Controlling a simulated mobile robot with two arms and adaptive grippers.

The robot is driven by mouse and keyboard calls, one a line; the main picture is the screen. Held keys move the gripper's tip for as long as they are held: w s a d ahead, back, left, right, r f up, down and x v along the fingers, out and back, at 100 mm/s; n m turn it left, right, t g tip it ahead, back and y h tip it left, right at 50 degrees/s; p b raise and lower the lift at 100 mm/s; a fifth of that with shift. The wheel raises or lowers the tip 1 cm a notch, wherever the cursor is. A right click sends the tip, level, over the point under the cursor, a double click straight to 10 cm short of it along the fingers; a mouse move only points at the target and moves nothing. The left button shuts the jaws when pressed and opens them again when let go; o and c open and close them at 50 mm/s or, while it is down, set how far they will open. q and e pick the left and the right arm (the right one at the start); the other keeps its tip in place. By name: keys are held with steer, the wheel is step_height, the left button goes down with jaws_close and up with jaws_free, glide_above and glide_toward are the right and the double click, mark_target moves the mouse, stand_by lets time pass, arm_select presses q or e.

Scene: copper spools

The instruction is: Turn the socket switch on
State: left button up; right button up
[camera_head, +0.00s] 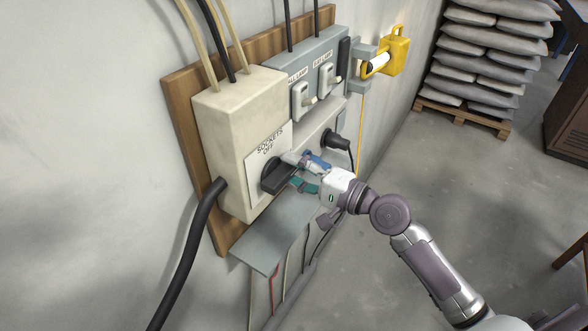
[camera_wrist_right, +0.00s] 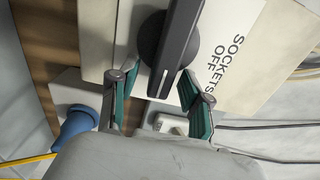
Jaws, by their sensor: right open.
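The socket switch is a black rotary handle (camera_head: 284,178) on a cream box (camera_head: 240,115) fixed to a wooden board on the wall. Its label (camera_head: 268,142) reads "SOCKETS OFF". My right gripper (camera_head: 300,172) is at the handle, coming from the right. In the right wrist view the handle (camera_wrist_right: 176,45) reaches down between the two open fingers of the gripper (camera_wrist_right: 156,102). A gap shows between the handle and the left finger; the right finger is close to it, and I cannot tell if it touches. My left gripper is not in view.
A grey panel (camera_head: 308,62) with two smaller switches sits right of the cream box. A black plug (camera_head: 336,141) is behind my gripper. A grey shelf (camera_head: 272,244) juts out below the handle.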

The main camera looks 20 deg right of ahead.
steer(key=shift+s+d, duration=0.1)
steer(key=shift+s, duration=0.1)
steer(key=v, duration=1.1)
steer(key=shift+s+d, duration=0.25)
